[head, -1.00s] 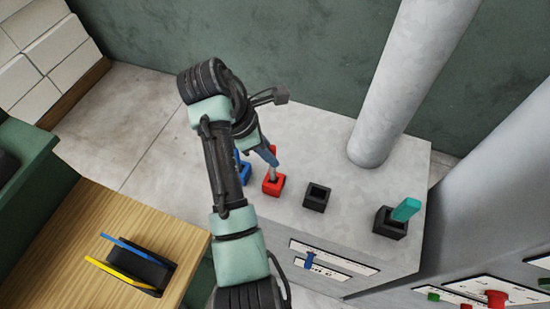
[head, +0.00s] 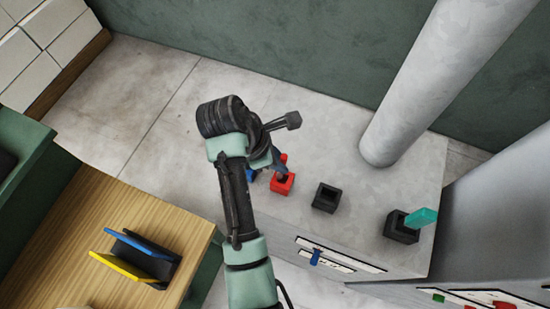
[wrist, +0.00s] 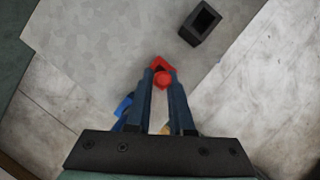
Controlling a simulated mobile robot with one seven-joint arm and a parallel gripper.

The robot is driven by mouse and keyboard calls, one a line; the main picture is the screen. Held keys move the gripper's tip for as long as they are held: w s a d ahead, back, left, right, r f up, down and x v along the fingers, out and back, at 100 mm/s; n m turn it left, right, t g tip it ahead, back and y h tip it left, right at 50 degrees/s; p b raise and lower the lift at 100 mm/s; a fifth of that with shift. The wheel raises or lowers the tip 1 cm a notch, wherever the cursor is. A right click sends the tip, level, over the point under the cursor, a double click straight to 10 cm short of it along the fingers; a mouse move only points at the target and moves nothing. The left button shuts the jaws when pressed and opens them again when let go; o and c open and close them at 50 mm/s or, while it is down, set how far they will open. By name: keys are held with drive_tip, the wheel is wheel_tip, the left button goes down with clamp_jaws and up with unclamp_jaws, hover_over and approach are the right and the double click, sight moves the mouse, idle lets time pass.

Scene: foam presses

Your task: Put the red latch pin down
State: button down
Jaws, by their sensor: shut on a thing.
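The red latch pin (head: 284,158) is upright over the red square holder (head: 283,184) on the grey block. In the wrist view its round red end (wrist: 163,79) sits between my fingertips, against the red holder (wrist: 161,63). My gripper (head: 279,168) is shut on the pin; it also shows in the wrist view (wrist: 163,82). My wrist hides part of the fingers in the head view. How deep the pin's lower end is in the holder is hidden.
An empty black holder (head: 326,198) stands right of the red one. Another black holder (head: 401,230) has a teal pin (head: 421,217). A blue holder (wrist: 124,106) is close on the left, partly hidden. A thick column (head: 430,90) rises behind.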

drive_tip(key=f, duration=0.3)
drive_tip(key=shift+s+d+f+g, duration=0.1)
drive_tip(key=shift+s+d+g, duration=0.15)
drive_tip(key=shift+d+g, duration=0.05)
drive_tip(key=shift+w+a+f, duration=0.1)
drive_tip(key=shift+w+a, duration=0.1)
drive_tip(key=shift+w, duration=0.05)
drive_tip(key=shift+a, duration=0.1)
drive_tip(key=c, duration=0.8)
unclamp_jaws()
drive_tip(key=shift+s, duration=0.2)
drive_tip(key=shift+w+r, duration=0.2)
drive_tip(key=shift+w+r, duration=0.1)
